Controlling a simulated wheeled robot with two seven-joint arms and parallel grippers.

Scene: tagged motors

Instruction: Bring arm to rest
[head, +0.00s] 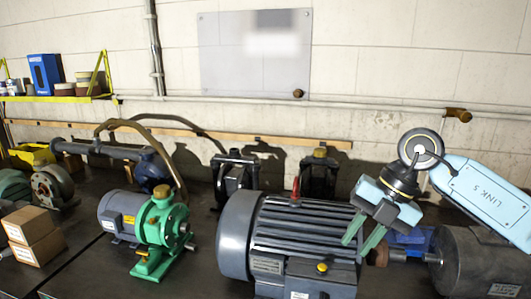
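My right arm (485,195) comes in from the right edge, pale blue with "LINK 5" printed on its link. My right gripper (361,240) points down and to the left, with two green fingers apart and nothing visible between them. It shows over the right end of the large grey finned motor (305,236); I cannot tell whether it touches the motor. A small red tag or cone (295,189) stands on top of this motor. My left gripper is not in view.
A green pump with a grey motor (155,228) stands left of the big motor. A dark cylindrical motor (478,262) is under my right arm. Stacked cardboard boxes (33,236) are at the left. A yellow shelf (55,98) and a clear panel (255,75) are on the wall.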

